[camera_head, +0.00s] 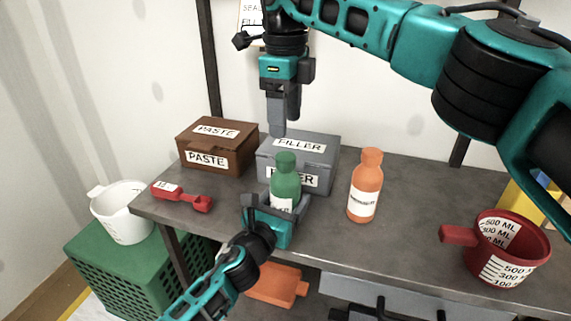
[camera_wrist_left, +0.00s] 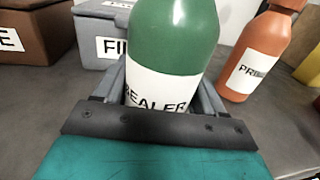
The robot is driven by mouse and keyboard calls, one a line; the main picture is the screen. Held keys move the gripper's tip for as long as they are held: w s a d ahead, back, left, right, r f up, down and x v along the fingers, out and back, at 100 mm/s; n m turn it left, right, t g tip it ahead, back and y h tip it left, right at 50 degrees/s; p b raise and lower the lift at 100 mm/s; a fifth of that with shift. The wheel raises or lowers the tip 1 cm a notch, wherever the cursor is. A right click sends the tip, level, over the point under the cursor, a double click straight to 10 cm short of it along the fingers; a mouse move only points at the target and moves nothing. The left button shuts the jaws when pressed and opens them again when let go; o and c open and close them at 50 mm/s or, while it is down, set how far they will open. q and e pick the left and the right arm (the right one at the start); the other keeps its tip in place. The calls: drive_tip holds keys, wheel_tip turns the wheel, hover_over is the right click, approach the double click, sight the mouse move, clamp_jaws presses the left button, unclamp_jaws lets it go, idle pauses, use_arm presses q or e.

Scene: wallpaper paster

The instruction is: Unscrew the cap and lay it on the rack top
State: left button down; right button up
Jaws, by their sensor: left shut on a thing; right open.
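A green bottle (camera_head: 286,184) stands upright near the front edge of the grey rack top (camera_head: 400,210), its label partly hidden. Its cap (camera_head: 286,158) is the same green and sits on the bottle's neck. My left gripper (camera_head: 272,208) is shut around the bottle's lower body. In the left wrist view the bottle (camera_wrist_left: 178,40) fills the middle, with a label ending in "EALER"; its top is out of frame. My right gripper (camera_head: 281,118) is open and empty, pointing down above and slightly left of the cap, clear of it.
An orange bottle (camera_head: 366,185) stands right of the green one. The FILLER box (camera_head: 318,160) and brown PASTE box (camera_head: 216,145) stand behind. A red scoop (camera_head: 182,196) lies at left; a red measuring cup (camera_head: 508,249) stands at right. The top between orange bottle and cup is bare.

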sight(285, 157)
drive_tip(key=m, duration=2)
drive_tip(key=shift+m, duration=0.3)
drive_tip(key=m, duration=0.5)
drive_tip(key=shift+f+m, duration=0.4)
drive_tip(key=shift+f, duration=0.2)
wheel_tip(285, 157, down, 7)
drive_tip(key=shift+r, duration=0.1)
